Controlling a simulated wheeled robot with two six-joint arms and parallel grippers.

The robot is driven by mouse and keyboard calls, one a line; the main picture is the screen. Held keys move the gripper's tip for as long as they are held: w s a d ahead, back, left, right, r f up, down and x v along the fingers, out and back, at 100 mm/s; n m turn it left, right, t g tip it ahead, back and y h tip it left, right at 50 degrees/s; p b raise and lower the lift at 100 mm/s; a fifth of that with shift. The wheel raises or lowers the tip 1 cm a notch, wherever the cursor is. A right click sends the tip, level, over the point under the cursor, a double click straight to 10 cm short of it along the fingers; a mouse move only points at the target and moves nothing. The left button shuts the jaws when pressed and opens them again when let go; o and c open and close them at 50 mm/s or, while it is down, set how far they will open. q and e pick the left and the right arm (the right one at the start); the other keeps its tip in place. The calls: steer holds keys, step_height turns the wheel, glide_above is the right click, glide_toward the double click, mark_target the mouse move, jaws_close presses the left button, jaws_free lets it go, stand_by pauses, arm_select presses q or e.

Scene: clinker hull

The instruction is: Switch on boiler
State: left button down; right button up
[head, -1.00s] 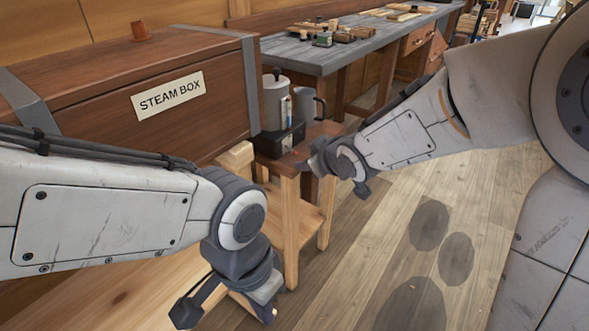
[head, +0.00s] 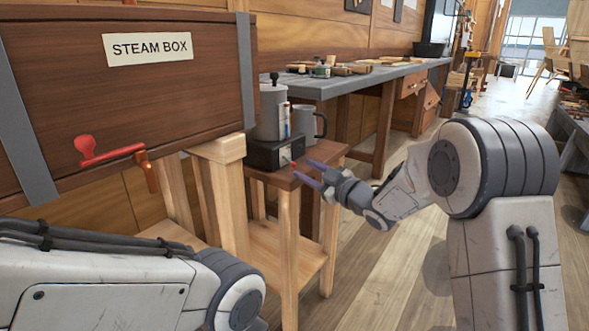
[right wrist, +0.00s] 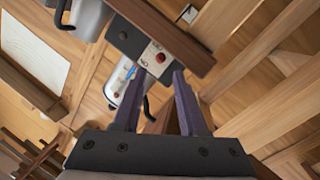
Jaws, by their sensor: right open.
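The boiler (head: 270,111) is a grey cylinder with a dark knob on top and a gauge strip on its side. It stands on a black base (head: 262,153) on a small wooden stand. In the right wrist view the boiler's base (right wrist: 126,37) carries a pale panel (right wrist: 152,62) with a red button (right wrist: 160,57). My right gripper (head: 300,169) is open and empty, its purple fingers pointing at the base from its right front. In the wrist view the button lies just beyond the fingertips (right wrist: 159,74), between their lines. My left arm shows at lower left; its gripper is out of frame.
A grey mug (head: 309,122) stands beside the boiler. The steam box (head: 150,85), with a red lever (head: 105,152), is at the left. A workbench (head: 375,80) with tools runs behind. The wooden stand (head: 300,225) is close below my right gripper. Open floor lies to the right.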

mark_target(290, 162)
steer(key=b+x, duration=0.1)
steer(key=x, duration=0.4)
steer(key=shift+w+a, duration=0.25)
jaws_close()
